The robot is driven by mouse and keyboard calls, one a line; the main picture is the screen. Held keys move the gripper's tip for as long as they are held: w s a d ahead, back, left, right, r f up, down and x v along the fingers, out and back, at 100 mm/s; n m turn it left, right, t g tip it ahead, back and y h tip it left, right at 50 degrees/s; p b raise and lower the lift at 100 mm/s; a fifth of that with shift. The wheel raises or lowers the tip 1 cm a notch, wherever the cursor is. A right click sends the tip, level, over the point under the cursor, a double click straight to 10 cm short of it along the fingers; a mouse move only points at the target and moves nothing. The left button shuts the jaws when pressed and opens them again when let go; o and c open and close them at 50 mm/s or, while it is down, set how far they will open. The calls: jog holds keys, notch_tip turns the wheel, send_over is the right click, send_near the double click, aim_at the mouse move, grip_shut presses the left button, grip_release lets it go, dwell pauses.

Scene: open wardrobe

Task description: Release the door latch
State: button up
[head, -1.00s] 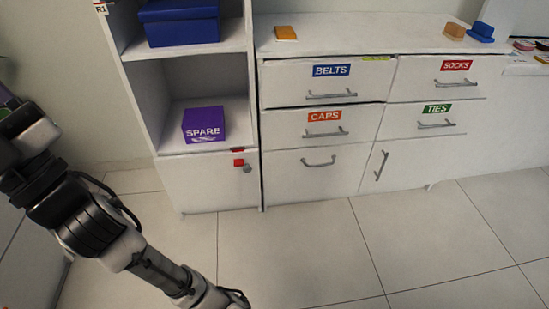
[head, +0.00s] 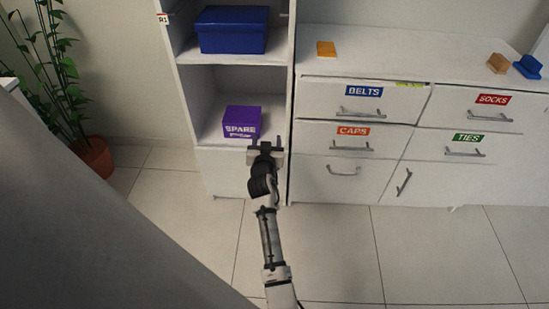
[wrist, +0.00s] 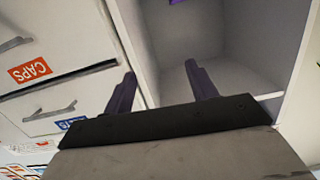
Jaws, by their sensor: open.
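The lower cabinet door (head: 222,182) is white and looks closed in the head view, below the open shelf. Its latch, a red piece with a grey knob in the earlier head view, is hidden behind my gripper (head: 266,143) now. My gripper is open and empty, in front of the door's upper right corner. In the wrist view my gripper (wrist: 160,70) shows two dark, spread fingers against an open shelf compartment. The latch cannot be made out there.
A purple SPARE box (head: 242,122) sits on the shelf just above the door, and a blue box (head: 232,30) on the shelf over it. A drawer unit (head: 322,165) adjoins on the right. A plant (head: 62,85) stands at left. The tiled floor in front is mostly clear.

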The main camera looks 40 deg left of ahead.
jog(key=s+d+f+g+h+p, duration=0.1)
jog(key=s+f, duration=0.1)
jog(key=f, duration=0.6)
jog(key=s+f+g+h, duration=0.1)
jog(key=s+f, duration=0.1)
jog(key=f, duration=0.6)
jog(key=b+x, duration=0.8)
jog(key=x, duration=0.5)
jog(key=shift+w+f, duration=0.15)
jog(key=shift+w, duration=0.1)
jog(key=c, duration=1)
jog(key=shift+g, duration=0.3)
